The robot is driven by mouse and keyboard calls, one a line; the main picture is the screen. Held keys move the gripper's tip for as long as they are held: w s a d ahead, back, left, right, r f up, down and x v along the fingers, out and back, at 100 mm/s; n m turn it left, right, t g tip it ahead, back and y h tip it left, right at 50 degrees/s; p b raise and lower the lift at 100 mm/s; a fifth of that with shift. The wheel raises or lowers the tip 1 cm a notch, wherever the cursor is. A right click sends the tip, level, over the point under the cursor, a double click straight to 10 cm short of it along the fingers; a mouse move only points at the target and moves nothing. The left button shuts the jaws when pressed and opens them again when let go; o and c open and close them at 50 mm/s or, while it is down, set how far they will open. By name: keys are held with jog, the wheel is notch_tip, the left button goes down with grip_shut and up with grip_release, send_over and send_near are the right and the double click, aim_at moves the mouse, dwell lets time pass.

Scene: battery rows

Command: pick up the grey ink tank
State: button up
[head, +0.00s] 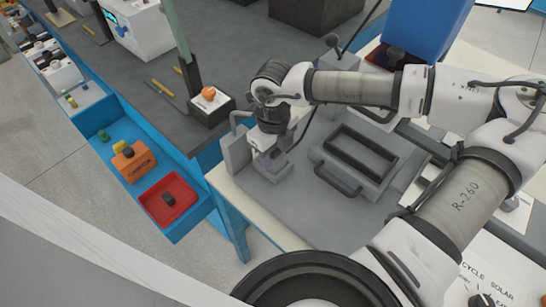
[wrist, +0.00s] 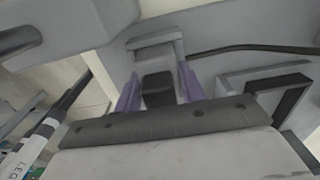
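My gripper (head: 262,163) points down over a light grey stepped fixture on the grey-topped bench in the head view. In the wrist view its two purple fingers (wrist: 160,86) are spread apart. A dark grey block (wrist: 157,90), which may be the grey ink tank, lies between them in front of a lighter grey housing (wrist: 155,50). The fingers stand on both sides of the block with narrow gaps; I cannot tell if either touches it. The block's lower part is hidden by my gripper's body. In the head view my gripper hides the block.
A grey case with a dark rectangular frame (head: 362,155) stands right of my gripper. A black stand with an orange item (head: 208,94) is at upper left. A blue shelf at left holds a red tray (head: 183,211) and an orange box (head: 134,160).

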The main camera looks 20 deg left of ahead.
jog(key=c, duration=0.4)
